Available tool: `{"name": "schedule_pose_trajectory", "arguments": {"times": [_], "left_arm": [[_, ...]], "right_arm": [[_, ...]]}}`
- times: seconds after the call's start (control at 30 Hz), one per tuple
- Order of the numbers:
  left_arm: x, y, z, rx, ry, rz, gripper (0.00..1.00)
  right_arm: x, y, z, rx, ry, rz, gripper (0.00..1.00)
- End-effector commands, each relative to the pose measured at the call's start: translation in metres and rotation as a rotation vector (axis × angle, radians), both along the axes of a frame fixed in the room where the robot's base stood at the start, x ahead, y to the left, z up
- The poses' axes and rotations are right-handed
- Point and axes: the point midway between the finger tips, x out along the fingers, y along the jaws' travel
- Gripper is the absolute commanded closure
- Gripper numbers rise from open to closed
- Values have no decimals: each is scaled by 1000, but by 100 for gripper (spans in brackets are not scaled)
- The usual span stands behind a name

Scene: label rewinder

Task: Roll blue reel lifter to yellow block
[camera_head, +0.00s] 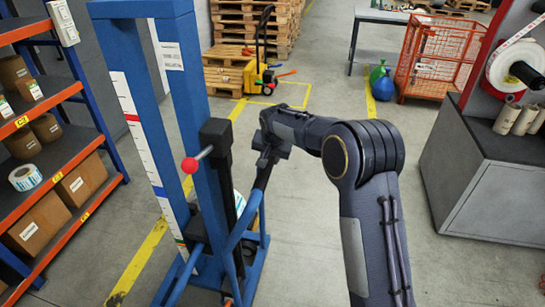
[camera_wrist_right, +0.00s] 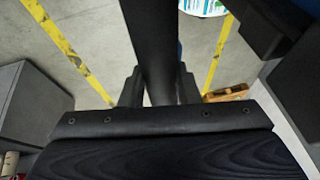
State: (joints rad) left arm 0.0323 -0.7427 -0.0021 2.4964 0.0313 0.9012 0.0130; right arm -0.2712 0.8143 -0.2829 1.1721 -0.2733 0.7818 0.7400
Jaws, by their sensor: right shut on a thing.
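The blue reel lifter (camera_head: 165,70) stands upright close in front at left of centre. It has a tall blue frame, a coloured scale strip, a black mast and a red-knobbed crank. My right gripper (camera_head: 266,160) is at its right side, shut on a dark bar of the lifter; the wrist view shows that dark handle bar (camera_wrist_right: 150,45) between the fingers (camera_wrist_right: 158,90). My left gripper is not in view.
A shelf (camera_head: 100,130) with boxes stands at left. Stacked pallets (camera_head: 250,25) are at the back. The floor (camera_head: 300,200) between is mostly clear.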

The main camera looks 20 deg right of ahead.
Motion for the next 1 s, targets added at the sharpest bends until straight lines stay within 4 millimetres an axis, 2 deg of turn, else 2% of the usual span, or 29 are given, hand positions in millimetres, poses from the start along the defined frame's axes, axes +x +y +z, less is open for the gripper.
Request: {"name": "schedule_pose_trajectory", "arguments": {"times": [0.03,0.17,0.2,0.37,0.67,0.77,1.0], "left_arm": [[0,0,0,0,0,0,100],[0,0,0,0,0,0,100],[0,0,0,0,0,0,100],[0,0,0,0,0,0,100],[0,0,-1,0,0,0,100],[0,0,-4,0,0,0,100],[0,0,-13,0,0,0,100]], "right_arm": [[1,8,1,12,-6,8,100],[1,8,1,14,-7,8,100],[1,8,1,14,-7,8,69],[1,7,1,11,-6,6,50],[0,3,4,6,-5,3,50],[-5,4,13,6,-7,4,50],[-22,6,50,8,-9,6,50]]}}
